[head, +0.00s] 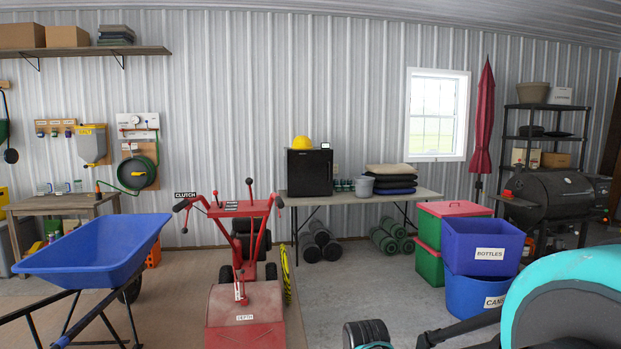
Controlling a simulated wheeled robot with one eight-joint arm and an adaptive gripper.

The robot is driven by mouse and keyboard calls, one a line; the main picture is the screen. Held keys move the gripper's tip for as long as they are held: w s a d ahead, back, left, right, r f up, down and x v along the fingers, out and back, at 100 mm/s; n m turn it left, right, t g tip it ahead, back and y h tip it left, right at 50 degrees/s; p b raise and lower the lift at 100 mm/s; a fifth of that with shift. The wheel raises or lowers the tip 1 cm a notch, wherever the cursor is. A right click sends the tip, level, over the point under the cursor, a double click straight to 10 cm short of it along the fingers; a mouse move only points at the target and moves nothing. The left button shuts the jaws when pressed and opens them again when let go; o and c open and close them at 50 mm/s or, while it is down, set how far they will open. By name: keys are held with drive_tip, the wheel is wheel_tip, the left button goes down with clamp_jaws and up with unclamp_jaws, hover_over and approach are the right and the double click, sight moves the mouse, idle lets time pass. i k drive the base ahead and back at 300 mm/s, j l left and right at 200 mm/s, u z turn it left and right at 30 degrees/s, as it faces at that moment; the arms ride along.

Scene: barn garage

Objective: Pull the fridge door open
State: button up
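The fridge (310,172) is a small black box-shaped unit. It stands on the left part of a folding table against the back wall, across the room from me. Its dark front faces me and looks shut; a handle or door seam is too small to make out. A yellow hard hat (302,142) and a small light-coloured item (325,146) sit on its top. Teal and black parts of my own arm fill the lower right corner. I cannot make out my gripper's fingers in this view.
A red tiller (243,307) and a blue wheelbarrow (95,248) stand in front at left. The table (425,193) also bears a grey bucket and cushions; rolled mats lie underneath. Blue bins (482,250) stand at right. Open concrete floor lies before the table.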

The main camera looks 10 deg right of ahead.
sight(309, 172)
drive_tip(key=i+z, duration=0.15)
drive_tip(key=z, duration=0.4)
drive_tip(key=i, duration=1.9)
drive_tip(key=i+l, duration=0.1)
drive_tip(key=i, duration=0.8)
drive_tip(key=i+u, duration=0.1)
drive_tip(key=i, duration=0.85)
drive_tip(key=i+l, duration=0.15)
drive_tip(key=i, duration=0.8)
drive_tip(key=i+l, duration=0.1)
drive_tip(key=i, duration=0.85)
